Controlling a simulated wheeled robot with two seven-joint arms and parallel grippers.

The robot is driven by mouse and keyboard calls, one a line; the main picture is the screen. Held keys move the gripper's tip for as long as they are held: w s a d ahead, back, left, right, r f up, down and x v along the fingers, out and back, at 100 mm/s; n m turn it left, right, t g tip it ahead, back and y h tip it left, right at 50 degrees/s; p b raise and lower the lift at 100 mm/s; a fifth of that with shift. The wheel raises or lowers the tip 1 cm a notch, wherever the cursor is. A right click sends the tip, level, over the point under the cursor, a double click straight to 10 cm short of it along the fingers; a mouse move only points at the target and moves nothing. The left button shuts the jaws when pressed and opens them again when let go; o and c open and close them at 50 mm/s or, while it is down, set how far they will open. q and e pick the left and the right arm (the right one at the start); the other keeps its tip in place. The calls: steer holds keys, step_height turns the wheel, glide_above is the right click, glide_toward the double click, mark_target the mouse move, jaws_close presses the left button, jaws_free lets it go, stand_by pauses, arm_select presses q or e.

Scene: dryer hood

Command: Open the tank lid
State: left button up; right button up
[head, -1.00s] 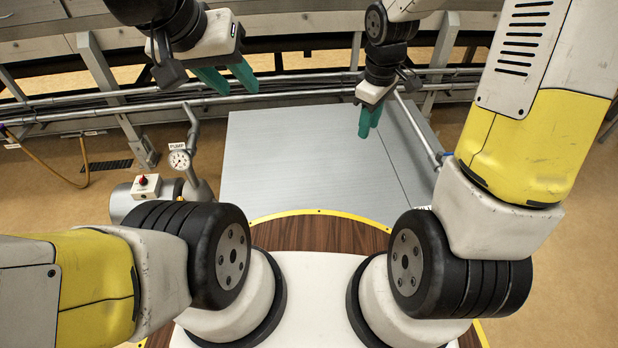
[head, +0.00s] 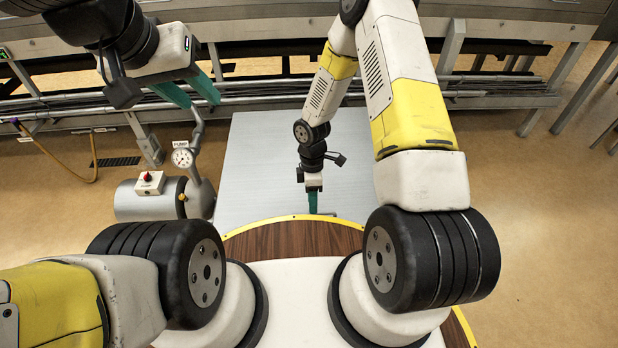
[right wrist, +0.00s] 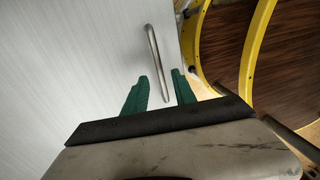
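The tank lid is a flat grey metal panel (head: 258,155) in front of my base; it fills the left of the right wrist view (right wrist: 65,75). A thin bar handle (right wrist: 153,52) stands on it near its edge. My right gripper (head: 313,207) is over the lid's near part. In the right wrist view, the fingers of the right gripper (right wrist: 160,75) are apart, with the handle's near end between them; I see no clear contact.
A pump tank (head: 150,206) with a pressure gauge (head: 183,158) and a red-knobbed box (head: 149,182) stands left of the lid. A yellow-rimmed wooden platform (head: 290,240) lies close to the lid's near edge. Rails and pipes (head: 270,92) run behind. Floor at right is clear.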

steer(key=shift+s+f, duration=0.15)
steer(key=shift+f, duration=0.55)
steer(key=shift+s+f, duration=0.1)
steer(key=shift+f, duration=0.6)
jaws_close()
stand_by(0.4)
